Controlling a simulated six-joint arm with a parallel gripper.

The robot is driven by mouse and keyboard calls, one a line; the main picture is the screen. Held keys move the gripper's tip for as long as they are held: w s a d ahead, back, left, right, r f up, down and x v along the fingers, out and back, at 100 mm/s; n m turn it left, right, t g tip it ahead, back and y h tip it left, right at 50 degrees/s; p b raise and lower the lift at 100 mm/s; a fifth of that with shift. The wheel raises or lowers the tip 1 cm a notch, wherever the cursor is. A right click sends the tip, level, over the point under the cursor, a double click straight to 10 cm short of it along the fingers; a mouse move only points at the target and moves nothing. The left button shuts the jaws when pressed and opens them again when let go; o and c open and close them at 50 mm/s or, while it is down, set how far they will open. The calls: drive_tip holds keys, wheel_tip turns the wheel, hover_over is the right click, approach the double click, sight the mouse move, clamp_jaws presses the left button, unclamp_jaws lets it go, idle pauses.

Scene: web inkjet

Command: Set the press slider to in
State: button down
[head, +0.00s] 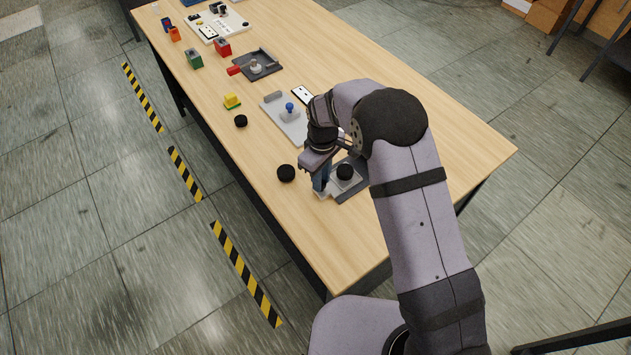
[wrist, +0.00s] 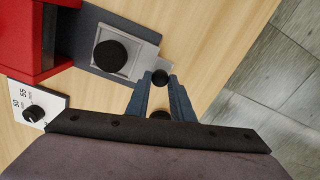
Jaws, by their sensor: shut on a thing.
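The press has a dark grey base plate (head: 352,190) near the front of the table, partly hidden by my arm in the head view. On it, the wrist view shows a light square plate with a large round black disc (wrist: 110,54). A light grey slider tab (wrist: 148,62) sticks out from the side of the base, with a small black knob (wrist: 160,77) at its end. My gripper (wrist: 161,84) has its two blue fingers closed around this knob. In the head view my gripper (head: 320,190) is low beside the press, and the knob is hidden.
A tall red part (wrist: 35,40) stands beside the base, with a white numbered dial card (wrist: 35,105). Black pucks (head: 286,173) (head: 241,121) lie on the table. A grey plate with a blue-topped knob (head: 290,108) lies farther back. Bare wood shows left of the press.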

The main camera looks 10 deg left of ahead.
sight(349, 169)
drive_tip(key=w+d+b, duration=0.1)
drive_tip(key=w+d, duration=0.6)
drive_tip(key=shift+w, duration=0.1)
drive_tip(key=c, duration=1.5)
unclamp_jaws()
drive_tip(key=shift+c, duration=0.2)
drive_tip(key=shift+r, duration=0.1)
wheel_tip(349, 169, up, 7)
drive_tip(key=b, duration=0.2)
drive_tip(key=shift+r, duration=0.15)
